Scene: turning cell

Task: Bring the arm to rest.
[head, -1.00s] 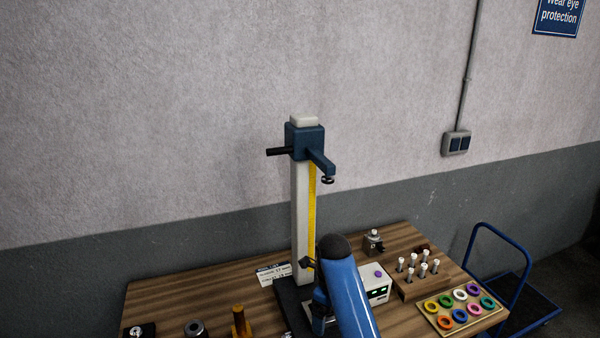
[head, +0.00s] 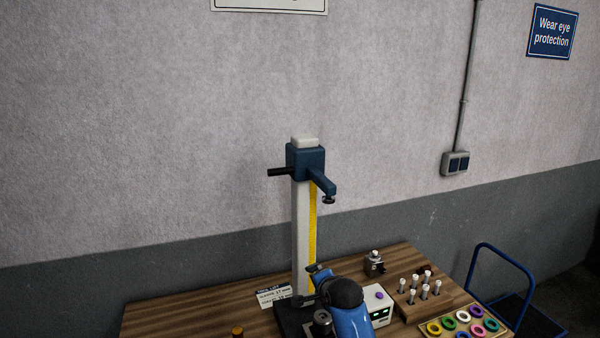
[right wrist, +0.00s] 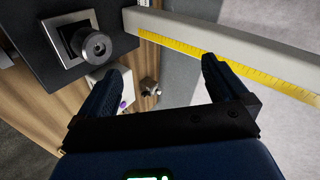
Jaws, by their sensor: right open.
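My right arm's blue link (head: 352,322) with its black joint (head: 342,292) shows at the bottom middle of the head view, in front of the press column (head: 301,225). My right gripper (right wrist: 163,82) is open in the right wrist view, its two dark fingers apart with nothing held between them. The column with its yellow scale (right wrist: 230,58) passes beyond the fingertips. The press's dark base (right wrist: 68,80) carries a round grey piece (right wrist: 97,46) on a square plate, left of the fingers and apart from them. My left gripper is out of view.
On the wooden table (head: 180,310) are a white box with a purple button (head: 379,306), a small metal fixture (head: 374,264), a block with white-topped pegs (head: 425,298) and a tray of coloured rings (head: 462,318). A blue trolley (head: 505,258) stands at right.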

